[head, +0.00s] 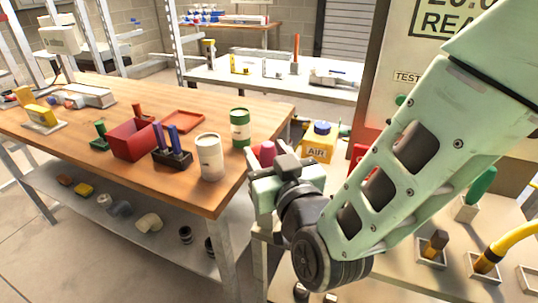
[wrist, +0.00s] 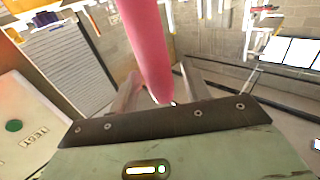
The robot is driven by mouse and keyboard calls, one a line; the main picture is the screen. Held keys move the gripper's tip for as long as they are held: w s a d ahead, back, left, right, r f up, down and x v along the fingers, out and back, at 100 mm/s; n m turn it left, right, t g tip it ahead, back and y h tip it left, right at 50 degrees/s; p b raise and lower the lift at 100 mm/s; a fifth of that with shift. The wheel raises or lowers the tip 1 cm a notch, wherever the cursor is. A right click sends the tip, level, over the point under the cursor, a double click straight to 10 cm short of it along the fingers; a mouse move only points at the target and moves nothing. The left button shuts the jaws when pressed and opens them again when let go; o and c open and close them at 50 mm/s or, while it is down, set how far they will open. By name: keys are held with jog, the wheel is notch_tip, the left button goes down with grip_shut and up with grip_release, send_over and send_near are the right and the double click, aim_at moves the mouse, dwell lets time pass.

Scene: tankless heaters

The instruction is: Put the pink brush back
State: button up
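The pink brush (wrist: 147,45) shows as a long smooth pink handle between the two fingers of my gripper (wrist: 160,90) in the wrist view. The fingers stand close on either side of it, and it looks held. In the head view a short pink end (head: 267,152) shows just above my gripper (head: 265,180), near the right end of the wooden bench. The rest of the brush is hidden by the gripper. On the right-hand bench, pale square holders carry a green-handled item (head: 481,184), a brown-handled item (head: 435,243) and a yellow curved item (head: 507,246).
Another pale holder (head: 529,277) is cut off at the right edge. The wooden bench (head: 85,140) carries a red bin (head: 133,140), a cream canister (head: 210,157) and a green canister (head: 240,128). A yellow AIR container (head: 318,145) stands behind my gripper. My arm covers part of the right bench.

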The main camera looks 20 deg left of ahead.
jog(key=shift+r, duration=0.15)
jog(key=p+v, duration=0.7)
jog(key=v, duration=0.5)
dwell(0.3)
